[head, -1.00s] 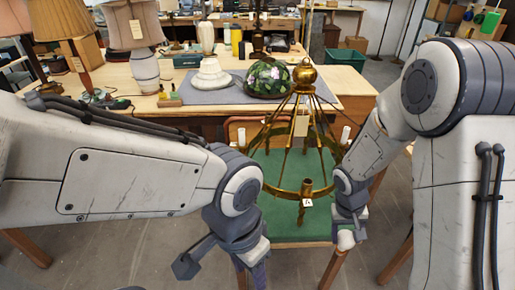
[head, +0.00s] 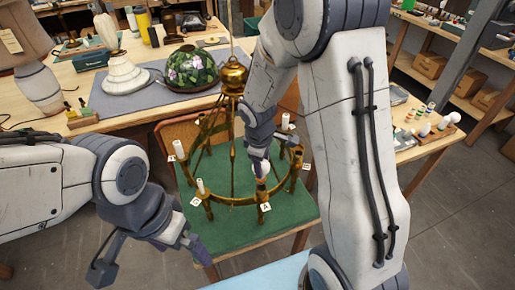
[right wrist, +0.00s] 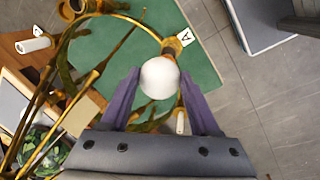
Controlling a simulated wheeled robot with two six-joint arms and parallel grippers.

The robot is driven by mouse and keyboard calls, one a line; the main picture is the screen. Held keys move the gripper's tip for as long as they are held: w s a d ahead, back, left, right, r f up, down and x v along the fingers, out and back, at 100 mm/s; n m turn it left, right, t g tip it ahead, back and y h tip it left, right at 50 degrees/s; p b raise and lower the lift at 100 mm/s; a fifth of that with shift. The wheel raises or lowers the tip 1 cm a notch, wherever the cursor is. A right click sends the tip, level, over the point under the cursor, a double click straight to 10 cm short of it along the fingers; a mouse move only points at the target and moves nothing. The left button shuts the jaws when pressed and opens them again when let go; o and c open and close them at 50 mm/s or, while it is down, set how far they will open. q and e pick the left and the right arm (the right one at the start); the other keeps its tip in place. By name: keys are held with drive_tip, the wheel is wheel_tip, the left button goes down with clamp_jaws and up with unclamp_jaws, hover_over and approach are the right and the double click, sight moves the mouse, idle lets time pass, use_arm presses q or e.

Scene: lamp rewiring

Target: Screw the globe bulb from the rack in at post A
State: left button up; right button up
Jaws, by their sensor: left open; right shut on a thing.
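The brass ring fixture (head: 232,203) stands on a green-topped table. Post A, a brass cup (head: 262,188) with an "A" tag (head: 265,207), is at its near side; it also shows in the right wrist view (right wrist: 172,46). My right gripper (head: 259,160) is shut on the white globe bulb (right wrist: 159,78), just above post A. In the right wrist view the bulb sits between the purple fingers and overlaps the post's edge; whether its base touches the socket is hidden. My left gripper (head: 148,260) is open and empty, left of and nearer than the fixture.
White candle-like sleeves (head: 180,150) stand on other posts of the ring. A rack with bulbs (head: 436,128) is on the right side table. A floral glass shade (head: 188,70) and a white stepped base (head: 127,75) sit on the bench behind.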

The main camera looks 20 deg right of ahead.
drive_tip(key=shift+w+f, duration=0.1)
drive_tip(key=shift+w+f+b, duration=0.1)
drive_tip(key=shift+f+b, duration=0.95)
drive_tip(key=shift+b, duration=0.05)
drive_tip(key=shift+f+b, duration=0.8)
drive_tip(key=shift+f, duration=0.1)
drive_tip(key=shift+d, duration=0.15)
drive_tip(key=shift+f, duration=0.15)
